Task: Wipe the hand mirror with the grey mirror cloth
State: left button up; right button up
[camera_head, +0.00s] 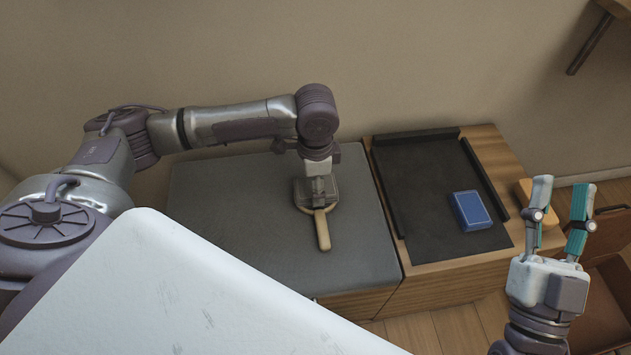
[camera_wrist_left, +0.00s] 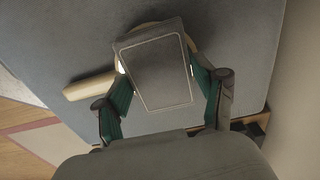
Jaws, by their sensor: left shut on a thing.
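The hand mirror lies on the grey mat, its pale wooden handle (camera_head: 323,231) pointing toward me. The handle also shows in the left wrist view (camera_wrist_left: 88,87). The grey mirror cloth (camera_wrist_left: 155,65), a flat dark rectangular pad with a light stitched border, covers most of the mirror's round head; only bits of the rim show. My left gripper (camera_head: 317,187) is shut on the cloth, one finger at each side, directly over the mirror head. Whether the cloth presses on the glass is hidden. My right gripper (camera_head: 562,186) is open and empty, at the right beyond the counter's edge.
The grey mat (camera_head: 235,225) has free room around the mirror. To its right a black tray (camera_head: 415,170) holds a blue box (camera_head: 471,211). An orange-brown block (camera_head: 526,191) lies near the counter's right edge. An open brown case (camera_head: 606,285) is below at the right.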

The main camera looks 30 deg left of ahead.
jog(key=shift+w+f+g+h+p, duration=0.2)
jog(key=shift+w+f+g, duration=0.15)
jog(key=shift+f+g, duration=0.25)
jog(key=shift+w+f+g+h+p, duration=0.15)
jog(key=shift+w+f+g, duration=0.25)
jog(key=shift+f, duration=0.3)
dwell(2.2)
jog(key=shift+w+d+f+g+h+p, duration=0.1)
jog(key=shift+w+f+g+h+p, duration=0.1)
jog(key=shift+f+g, duration=0.4)
jog(key=shift+w+d+f+g+h+p, duration=0.1)
jog(key=shift+w+f+g+h+p, duration=0.15)
jog(key=shift+f, duration=0.6)
dwell(2.6)
